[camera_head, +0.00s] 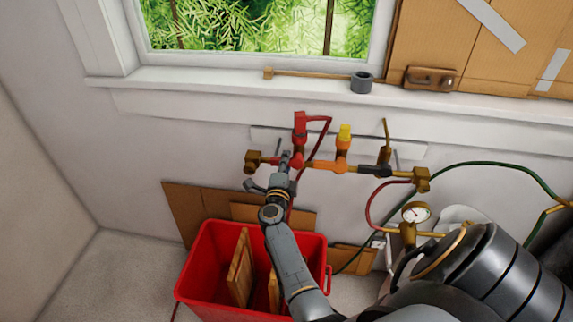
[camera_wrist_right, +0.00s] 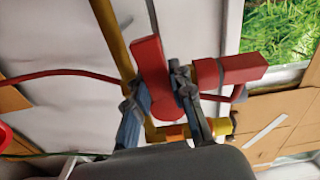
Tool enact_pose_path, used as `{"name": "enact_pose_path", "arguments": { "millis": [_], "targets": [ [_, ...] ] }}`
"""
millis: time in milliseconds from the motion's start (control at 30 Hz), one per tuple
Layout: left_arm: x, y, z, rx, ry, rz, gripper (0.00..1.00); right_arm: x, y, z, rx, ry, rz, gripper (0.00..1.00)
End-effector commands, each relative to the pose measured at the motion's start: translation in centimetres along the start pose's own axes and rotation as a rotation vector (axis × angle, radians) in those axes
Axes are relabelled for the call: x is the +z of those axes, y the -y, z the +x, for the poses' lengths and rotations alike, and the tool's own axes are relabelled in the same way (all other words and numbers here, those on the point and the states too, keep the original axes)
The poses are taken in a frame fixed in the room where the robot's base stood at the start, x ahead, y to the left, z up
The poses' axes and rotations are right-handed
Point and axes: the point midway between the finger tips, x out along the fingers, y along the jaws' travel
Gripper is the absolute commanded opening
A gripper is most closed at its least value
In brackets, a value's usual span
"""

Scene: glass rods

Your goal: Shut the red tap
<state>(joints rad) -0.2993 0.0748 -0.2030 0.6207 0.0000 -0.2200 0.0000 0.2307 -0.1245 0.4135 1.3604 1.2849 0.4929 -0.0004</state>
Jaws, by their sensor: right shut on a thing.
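The red tap (camera_head: 299,132) stands on a brass pipe with other taps, below the window sill. In the right wrist view, the red tap (camera_wrist_right: 243,69) shows at the right, with a flat red lever (camera_wrist_right: 152,62) reaching up to the left. My right gripper (camera_head: 285,160) is at the red tap in the head view. In the wrist view my right gripper (camera_wrist_right: 160,84) has its two fingers on either side of the red lever, closed on it. The gripper partly covers the tap's lower part in the head view. My left gripper is not in view.
A yellow-orange tap (camera_head: 343,143) and a brass tap (camera_head: 385,150) sit close by on the same pipe. A pressure gauge (camera_head: 415,213) and hoses are at the right. A red bin (camera_head: 205,265) holding wooden pieces stands below my right arm.

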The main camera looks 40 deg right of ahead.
Motion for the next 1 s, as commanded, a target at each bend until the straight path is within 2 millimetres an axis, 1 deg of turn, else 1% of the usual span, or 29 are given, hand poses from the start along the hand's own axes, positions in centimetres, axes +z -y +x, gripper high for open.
{"name": "enact_pose_path", "arguments": {
  "millis": [100,300,767,800,867,900,933,1000],
  "targets": [
    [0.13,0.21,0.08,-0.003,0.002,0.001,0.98,0.06,0.27,0.02,-0.002,0.001,0.051,0.00],
    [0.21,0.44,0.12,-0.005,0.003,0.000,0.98,0.03,0.42,0.03,-0.002,0.001,0.098,0.00],
    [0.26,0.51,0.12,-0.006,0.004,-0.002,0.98,0.04,0.53,0.05,-0.002,0.001,0.116,0.00],
    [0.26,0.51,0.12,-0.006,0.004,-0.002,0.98,0.04,0.53,0.05,-0.002,0.001,0.116,0.24],
    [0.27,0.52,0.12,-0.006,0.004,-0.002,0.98,0.04,0.53,0.05,-0.002,0.001,0.116,0.36],
    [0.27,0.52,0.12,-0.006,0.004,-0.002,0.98,0.03,0.52,0.05,-0.002,0.001,0.115,0.44],
    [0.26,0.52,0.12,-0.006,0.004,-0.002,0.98,0.03,0.50,0.04,-0.002,0.001,0.114,0.46],
    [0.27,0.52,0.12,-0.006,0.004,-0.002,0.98,0.02,0.47,0.03,-0.001,0.001,0.112,0.46]
  ]
}}
